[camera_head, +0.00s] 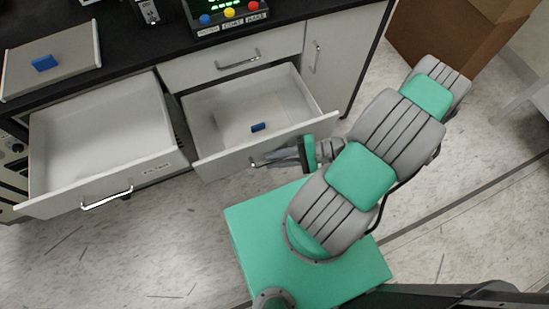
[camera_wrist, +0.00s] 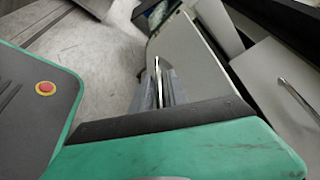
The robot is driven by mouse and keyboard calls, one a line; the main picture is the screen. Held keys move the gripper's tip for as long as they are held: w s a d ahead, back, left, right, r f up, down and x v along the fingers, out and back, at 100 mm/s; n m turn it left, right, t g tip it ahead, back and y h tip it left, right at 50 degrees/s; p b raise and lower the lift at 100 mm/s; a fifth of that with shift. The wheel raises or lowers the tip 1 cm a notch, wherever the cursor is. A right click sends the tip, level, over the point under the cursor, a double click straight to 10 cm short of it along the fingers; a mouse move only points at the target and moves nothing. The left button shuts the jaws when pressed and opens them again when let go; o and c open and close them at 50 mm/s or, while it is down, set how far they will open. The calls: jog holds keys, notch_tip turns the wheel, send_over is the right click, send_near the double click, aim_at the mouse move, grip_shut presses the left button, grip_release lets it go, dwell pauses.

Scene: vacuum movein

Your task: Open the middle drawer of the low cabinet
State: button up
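The low cabinet (camera_head: 290,50) has a dark top and pale fronts. Its middle lower drawer (camera_head: 215,168) is pulled well out, with a small blue block (camera_head: 258,127) inside. My gripper (camera_head: 268,161) is at this drawer's front, on its handle (camera_head: 254,164). In the wrist view, the fingers of my gripper (camera_wrist: 163,88) are close together around a thin light bar, which looks like the handle. The far side of the grip is hidden.
A left drawer (camera_head: 100,190) also stands open and empty. A shut drawer (camera_head: 235,58) is above the middle one, and a shut door (camera_head: 318,60) is to its right. A tray (camera_head: 75,70) with a blue block and a button box (camera_head: 230,20) are on top. A cardboard box (camera_head: 440,30) stands at the upper right.

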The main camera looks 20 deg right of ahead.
jog(key=v, duration=0.7)
jog(key=shift+d, duration=0.35)
jog(key=shift+s+r, duration=0.1)
jog(key=shift+s, duration=0.1)
